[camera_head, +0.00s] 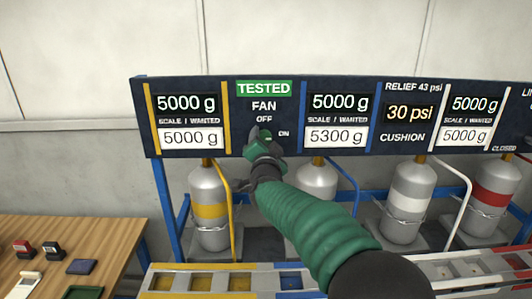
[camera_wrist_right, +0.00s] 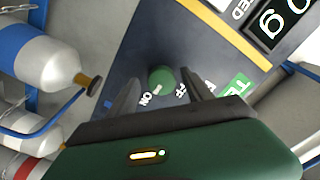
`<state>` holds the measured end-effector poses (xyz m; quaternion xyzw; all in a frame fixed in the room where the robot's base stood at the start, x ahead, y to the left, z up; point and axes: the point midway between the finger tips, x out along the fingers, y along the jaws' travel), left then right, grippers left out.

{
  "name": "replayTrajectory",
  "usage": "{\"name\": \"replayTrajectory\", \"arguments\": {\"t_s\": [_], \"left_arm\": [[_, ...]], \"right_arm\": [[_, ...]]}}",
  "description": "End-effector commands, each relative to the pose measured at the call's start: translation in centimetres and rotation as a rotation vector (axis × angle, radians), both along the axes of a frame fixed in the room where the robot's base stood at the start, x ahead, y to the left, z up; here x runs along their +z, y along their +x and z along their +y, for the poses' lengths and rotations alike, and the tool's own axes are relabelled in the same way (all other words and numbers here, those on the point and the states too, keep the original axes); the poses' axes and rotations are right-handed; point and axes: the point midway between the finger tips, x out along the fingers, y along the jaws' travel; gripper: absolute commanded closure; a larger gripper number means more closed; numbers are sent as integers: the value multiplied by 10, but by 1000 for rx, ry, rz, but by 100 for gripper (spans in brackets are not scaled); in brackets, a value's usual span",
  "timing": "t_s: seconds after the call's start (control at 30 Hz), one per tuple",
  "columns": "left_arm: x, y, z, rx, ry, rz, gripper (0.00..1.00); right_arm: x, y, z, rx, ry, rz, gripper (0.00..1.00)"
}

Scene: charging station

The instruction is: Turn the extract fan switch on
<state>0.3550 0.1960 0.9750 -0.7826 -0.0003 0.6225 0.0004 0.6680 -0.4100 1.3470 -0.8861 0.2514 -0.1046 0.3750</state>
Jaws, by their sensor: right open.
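The fan switch is a round green knob (camera_wrist_right: 160,77) on the dark panel, seen between my right fingers in the right wrist view. A small white mark shows at its edge, close to the ON label; I cannot tell its setting for certain. In the head view the knob is largely covered by my right gripper (camera_head: 264,138), below the FAN and OFF labels and left of ON. My right gripper is open, one finger on each side of the knob; contact is unclear. My left gripper is not in view.
The panel (camera_head: 232,138) carries scale displays and a green TESTED sign (camera_head: 264,89). Cylinders (camera_head: 209,195) and curved pipes stand below it. A wooden table (camera_head: 110,240) with stamps is at left. A tray rack (camera_head: 215,268) runs along the front.

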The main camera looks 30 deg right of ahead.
Motion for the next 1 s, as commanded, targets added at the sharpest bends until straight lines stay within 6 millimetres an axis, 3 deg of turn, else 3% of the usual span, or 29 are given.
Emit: {"name": "replayTrajectory", "arguments": {"t_s": [0.5,0.7,1.0], "left_arm": [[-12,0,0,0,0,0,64],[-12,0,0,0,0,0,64],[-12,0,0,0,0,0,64]], "right_arm": [[1,-118,70,1,1,-5,41],[0,-135,81,-1,-1,-4,41],[0,-136,81,-1,-1,-3,41]]}}
